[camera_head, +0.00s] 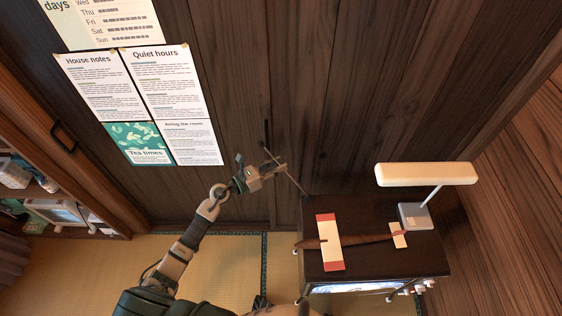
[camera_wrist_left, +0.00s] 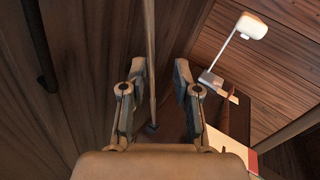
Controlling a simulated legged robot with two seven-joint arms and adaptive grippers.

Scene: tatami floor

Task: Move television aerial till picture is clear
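The television (camera_head: 375,263) is a dark box at the right, its lit screen (camera_head: 355,287) only a thin foreshortened strip, so picture clarity cannot be judged. A thin aerial rod (camera_head: 296,184) slants up and left from its back left corner. My left gripper (camera_head: 270,170) is beside the wall at the rod's upper part. In the left wrist view the gripper (camera_wrist_left: 160,85) is open. The rod (camera_wrist_left: 151,45) runs between its fingers with a visible gap on each side, down to a dark end. My right gripper is not identifiable.
Posters (camera_head: 168,85) hang on the wall. A shelf (camera_head: 60,215) is left; tatami (camera_head: 215,270) is mostly clear.

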